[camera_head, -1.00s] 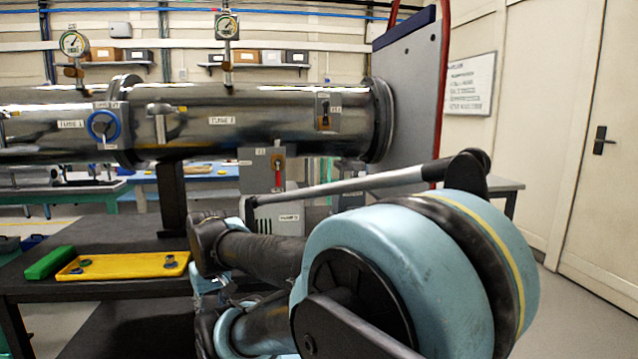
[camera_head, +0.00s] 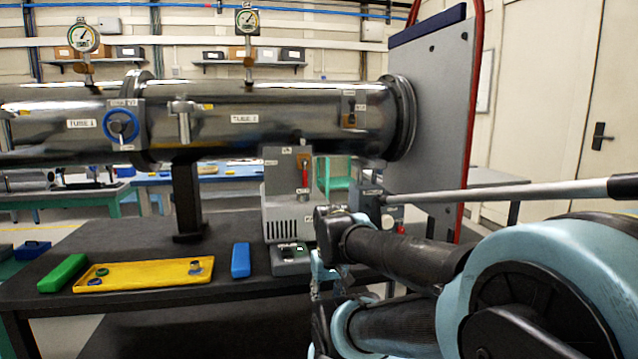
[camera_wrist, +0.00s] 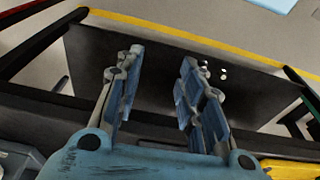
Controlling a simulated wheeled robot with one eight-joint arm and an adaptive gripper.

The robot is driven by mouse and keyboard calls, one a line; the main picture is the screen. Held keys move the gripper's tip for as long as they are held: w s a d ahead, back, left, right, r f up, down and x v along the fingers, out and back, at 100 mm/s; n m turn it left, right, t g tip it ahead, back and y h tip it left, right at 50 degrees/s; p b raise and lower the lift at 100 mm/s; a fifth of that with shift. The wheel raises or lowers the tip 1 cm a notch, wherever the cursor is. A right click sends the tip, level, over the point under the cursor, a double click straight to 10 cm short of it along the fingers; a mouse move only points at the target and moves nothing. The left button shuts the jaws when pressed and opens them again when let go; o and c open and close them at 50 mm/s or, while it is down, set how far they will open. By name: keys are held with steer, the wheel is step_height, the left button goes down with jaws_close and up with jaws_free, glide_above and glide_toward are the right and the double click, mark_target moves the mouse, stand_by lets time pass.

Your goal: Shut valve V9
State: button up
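A blue handwheel valve (camera_head: 121,125) is on the flange between tube 1 and tube 2. A red-handled valve (camera_head: 304,172) is on a grey box above the pump unit, its handle hanging down. A small brown and black fitting (camera_head: 350,112) is near the right end of tube 2. The tags beside them are too small to read, so I cannot tell which is V9. My gripper (camera_wrist: 162,60) is open and empty in the wrist view, above the dark floor area beside the table. In the head view it is partly hidden at the table's front edge, apart from the valves.
The dark table (camera_head: 140,235) carries a green block (camera_head: 62,273), a yellow tray (camera_head: 140,275) with small parts, a blue block (camera_head: 240,260) and a pump unit (camera_head: 285,220). A grey panel (camera_head: 440,110) stands at right. Gauges (camera_head: 84,38) rise above the tubes.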

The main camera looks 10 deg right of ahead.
mark_target(305, 173)
steer(key=shift+s+r, duration=0.1)
steer(key=w+a+r+n+t+y, duration=0.15)
steer(key=w+r+n+y, duration=0.25)
steer(key=w+r+y, duration=0.75)
steer(key=w+d+r+n+t+y, duration=0.2)
steer(key=w+d+r+n+t, duration=0.15)
steer(key=w+d+r, duration=0.45)
steer(key=w+d+r+n+t+y, duration=0.25)
steer(key=w+d+r+n, duration=0.2)
steer(key=d, duration=0.55)
steer(key=w+a+m+h, duration=0.1)
steer(key=w+a, duration=0.9)
steer(key=a, duration=0.3)
steer(key=shift+a, duration=0.4)
steer(key=shift+c, duration=0.2)
jaws_close()
